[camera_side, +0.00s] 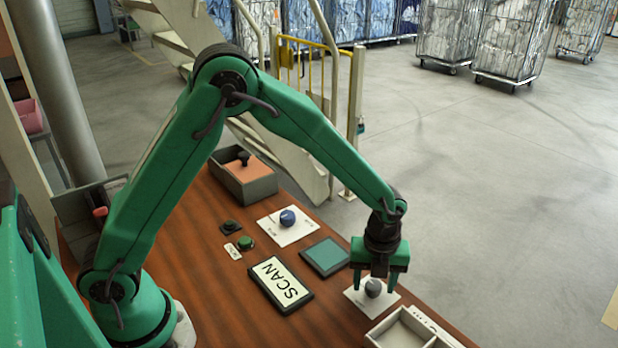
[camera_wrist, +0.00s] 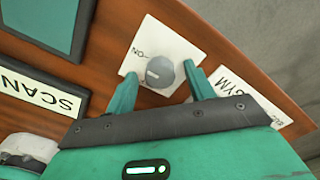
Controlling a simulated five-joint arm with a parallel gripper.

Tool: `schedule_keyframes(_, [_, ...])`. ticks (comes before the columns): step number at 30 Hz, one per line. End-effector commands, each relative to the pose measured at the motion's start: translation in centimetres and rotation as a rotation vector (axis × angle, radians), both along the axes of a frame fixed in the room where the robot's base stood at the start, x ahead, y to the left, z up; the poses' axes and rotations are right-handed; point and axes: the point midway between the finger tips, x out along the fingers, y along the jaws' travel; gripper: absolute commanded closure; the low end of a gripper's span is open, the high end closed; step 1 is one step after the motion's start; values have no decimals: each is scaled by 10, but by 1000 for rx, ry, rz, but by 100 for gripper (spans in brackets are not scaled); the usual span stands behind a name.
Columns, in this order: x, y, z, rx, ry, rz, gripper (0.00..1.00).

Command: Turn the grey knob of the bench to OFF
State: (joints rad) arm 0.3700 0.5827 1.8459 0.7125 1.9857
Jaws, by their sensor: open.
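The grey knob (camera_side: 374,288) sits on a white plate (camera_side: 356,298) near the bench's right end. In the wrist view the knob (camera_wrist: 163,72) is round, with a pale mark on its left part. An upside-down ON label (camera_wrist: 138,52) is printed on the plate at the knob's upper left; I cannot read an OFF label. My gripper (camera_side: 374,281) points down over the knob, open, with one green finger on each side. In the wrist view my gripper (camera_wrist: 160,70) has its fingertips beside the knob; I cannot tell whether they touch it.
A pale divided tray (camera_side: 401,331) stands close in front. A grey box (camera_side: 243,180) is at the back.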

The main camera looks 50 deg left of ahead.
Motion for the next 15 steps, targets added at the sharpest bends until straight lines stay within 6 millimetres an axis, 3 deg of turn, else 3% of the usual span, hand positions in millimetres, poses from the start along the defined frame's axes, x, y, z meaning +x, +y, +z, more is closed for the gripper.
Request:
schedule_keyframes(8, [0, 0, -2, 1, 1, 0, 47])
schedule_keyframes(15, [0, 0, -2, 1, 1, 0, 90])
